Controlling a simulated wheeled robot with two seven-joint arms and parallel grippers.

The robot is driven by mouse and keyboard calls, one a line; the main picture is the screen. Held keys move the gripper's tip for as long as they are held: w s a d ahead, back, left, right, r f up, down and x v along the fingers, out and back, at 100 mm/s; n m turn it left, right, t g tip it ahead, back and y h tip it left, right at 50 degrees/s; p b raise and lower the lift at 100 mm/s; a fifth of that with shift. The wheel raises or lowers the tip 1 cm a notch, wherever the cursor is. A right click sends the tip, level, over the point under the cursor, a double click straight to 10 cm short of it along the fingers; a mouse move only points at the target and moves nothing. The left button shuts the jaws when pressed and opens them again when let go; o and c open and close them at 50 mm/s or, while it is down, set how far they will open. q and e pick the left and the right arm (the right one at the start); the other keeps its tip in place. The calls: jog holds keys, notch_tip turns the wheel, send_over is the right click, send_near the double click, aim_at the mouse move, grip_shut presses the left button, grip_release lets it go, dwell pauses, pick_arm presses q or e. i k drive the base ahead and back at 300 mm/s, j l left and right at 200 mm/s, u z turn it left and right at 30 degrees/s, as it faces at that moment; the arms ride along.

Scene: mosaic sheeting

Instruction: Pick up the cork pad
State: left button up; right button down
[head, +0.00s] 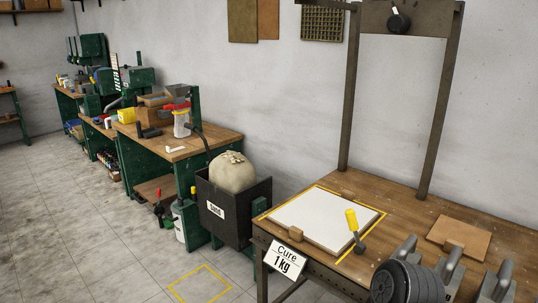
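A flat tan-brown board (466,232), which looks like the cork pad, lies on the wooden table (385,195) at the right of the head view. A small wooden block (453,246) is at its front edge. Neither of my grippers can be made out in this view, so I cannot tell where they are relative to the pad.
A white sheet (322,217) lies inside yellow tape, with a yellow-handled tool (354,228) at its right. A black ribbed cylinder (408,284) and grey metal pieces (450,272) crowd the table's front right. A sack (233,172) sits in a dark bin left of the table.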

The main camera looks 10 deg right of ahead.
aim_at(447, 232)
jog(key=z, duration=1.65)
jog(key=i+j, duration=0.4)
jog(key=z, duration=1.4)
